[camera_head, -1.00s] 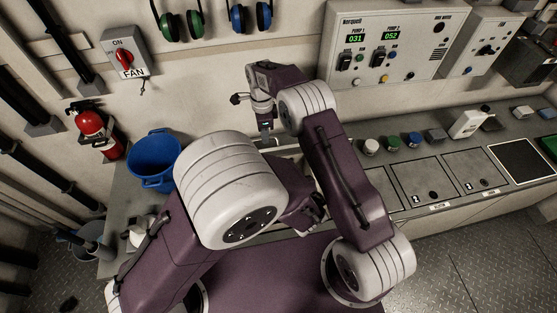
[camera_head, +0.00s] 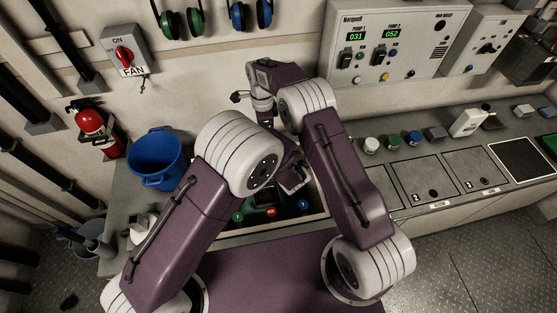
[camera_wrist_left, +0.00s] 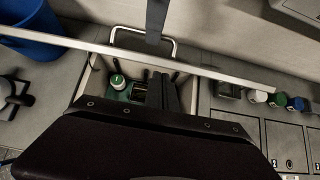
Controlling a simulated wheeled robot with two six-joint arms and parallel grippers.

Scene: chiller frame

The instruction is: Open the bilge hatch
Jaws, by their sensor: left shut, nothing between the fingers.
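The bilge hatch lid (camera_wrist_left: 215,76) stands raised, seen nearly edge-on in the left wrist view, with its metal handle (camera_wrist_left: 172,47) on the far side. My left gripper (camera_wrist_left: 166,90) is shut and empty over the opening, on the near side of the lid. My right gripper (camera_wrist_left: 154,38) reaches down at the handle. Whether it grips the handle cannot be told. The arms hide most of the lid in the head view.
A blue bucket (camera_head: 155,160) stands left of the opening. Closed panels (camera_head: 425,182), several coloured knobs and a white bottle (camera_head: 468,123) lie along the counter to the right. A pump control box (camera_head: 385,40) is on the wall behind.

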